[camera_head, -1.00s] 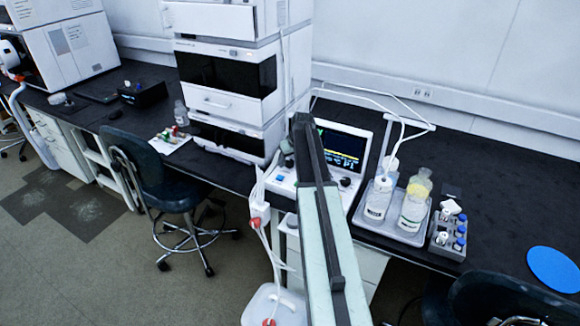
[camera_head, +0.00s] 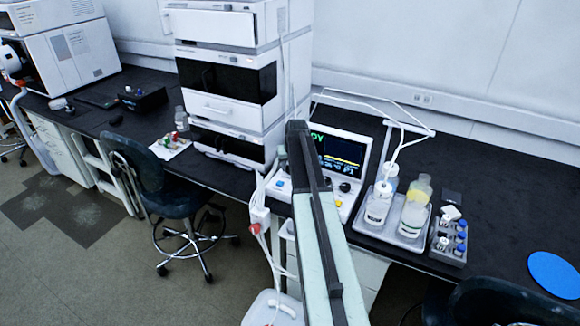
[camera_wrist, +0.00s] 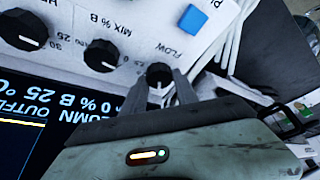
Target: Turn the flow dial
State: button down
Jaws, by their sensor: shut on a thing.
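The flow dial (camera_wrist: 158,74) is a small black knob on a white control panel, with the word FLOW upside down beside it in the wrist view. My gripper (camera_wrist: 160,88) has its two grey fingers on either side of the dial and is shut on it. The dial's lower part is hidden by the fingers and the gripper body. In the head view my arm crosses in front of the control unit (camera_head: 362,138), hiding the flow dial and my gripper's fingers.
Other dark dials, one MIX % B dial (camera_wrist: 101,55), and a blue button (camera_wrist: 192,19) share the panel. In the head view, a tray (camera_head: 385,236) with bottles and a vial rack (camera_head: 449,243) stand to the right. White tubing (camera_wrist: 238,35) runs close by.

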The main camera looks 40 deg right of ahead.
jog(key=m, duration=0.2)
jog(key=m+g+h, duration=0.1)
jog(key=m, duration=0.1)
jog(key=shift+a+m+h, duration=0.1)
jog(key=shift+m+h, duration=0.2)
jog(key=shift+m, duration=0.4)
jog(key=c, duration=0.9)
grip_release()
jog(key=shift+c, duration=0.2)
jog(key=p+v, duration=0.7)
jog(key=v, duration=0.1)
jog(key=shift+w+f, duration=0.1)
jog(key=shift+w, duration=0.05)
